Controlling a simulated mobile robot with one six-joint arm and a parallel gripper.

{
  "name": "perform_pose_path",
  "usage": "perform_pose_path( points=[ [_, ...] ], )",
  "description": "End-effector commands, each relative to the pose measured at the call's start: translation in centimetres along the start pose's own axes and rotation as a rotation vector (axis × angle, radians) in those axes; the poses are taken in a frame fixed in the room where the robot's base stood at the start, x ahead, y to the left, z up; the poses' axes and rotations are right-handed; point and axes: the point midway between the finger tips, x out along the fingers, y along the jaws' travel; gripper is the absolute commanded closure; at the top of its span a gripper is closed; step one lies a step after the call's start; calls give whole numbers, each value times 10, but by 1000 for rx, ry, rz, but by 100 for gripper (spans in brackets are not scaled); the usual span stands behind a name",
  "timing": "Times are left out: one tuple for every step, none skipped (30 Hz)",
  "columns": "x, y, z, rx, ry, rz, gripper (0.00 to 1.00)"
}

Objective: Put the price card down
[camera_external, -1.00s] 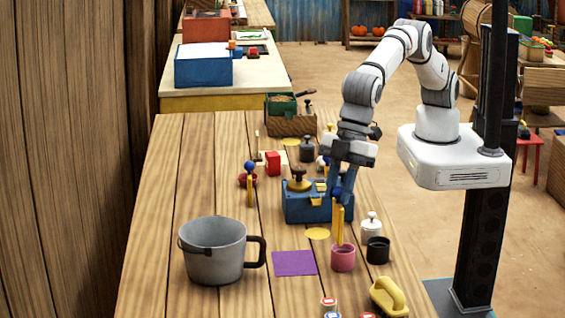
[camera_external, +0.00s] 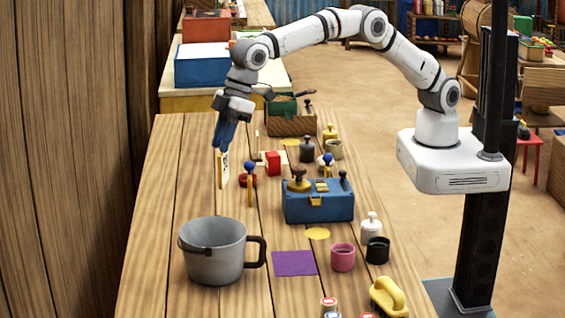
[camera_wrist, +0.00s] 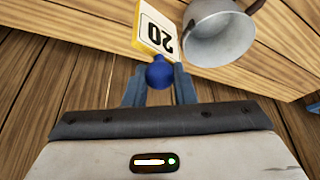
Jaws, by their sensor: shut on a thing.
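The price card (camera_external: 223,170) is white with a yellow edge. It hangs upright below my gripper (camera_external: 221,146), above the far left part of the wooden table. In the wrist view the card (camera_wrist: 157,30) shows the number 20, and its round blue knob (camera_wrist: 159,73) sits between my gripper's two fingers (camera_wrist: 158,84). My gripper is shut on that knob. I cannot tell exactly how high the card's lower edge is above the tabletop.
A grey pot (camera_external: 212,256) stands at the front left. A purple square (camera_external: 294,263) lies beside it. A blue scale (camera_external: 318,207) is mid-table. The table's left strip (camera_external: 180,170) looks clear.

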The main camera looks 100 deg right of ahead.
Motion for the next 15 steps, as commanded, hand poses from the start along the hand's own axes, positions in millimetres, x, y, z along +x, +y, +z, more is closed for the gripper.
perform_pose_path(
  points=[
    [0, 27, 1, 25, 2, 10, 100],
    [-1, 39, 2, 35, 2, 15, 100],
    [-1, 54, 3, 48, 2, 20, 100],
    [-2, 64, 4, 57, 2, 24, 100],
    [-2, 73, 5, 64, 2, 27, 100],
    [-2, 84, 6, 73, 2, 31, 100],
    [-3, 92, 7, 80, 2, 33, 100],
    [-3, 97, 8, 84, 2, 35, 100],
    [-4, 107, 9, 93, 3, 38, 100],
    [-4, 112, 10, 98, 3, 40, 100],
    [-5, 117, 11, 102, 3, 42, 100],
    [-5, 124, 12, 109, 3, 44, 100],
    [-6, 129, 13, 113, 4, 46, 100],
    [1, 127, 16, 111, 0, 45, 100],
    [8, 126, 19, 110, -2, 44, 100]
  ],
)
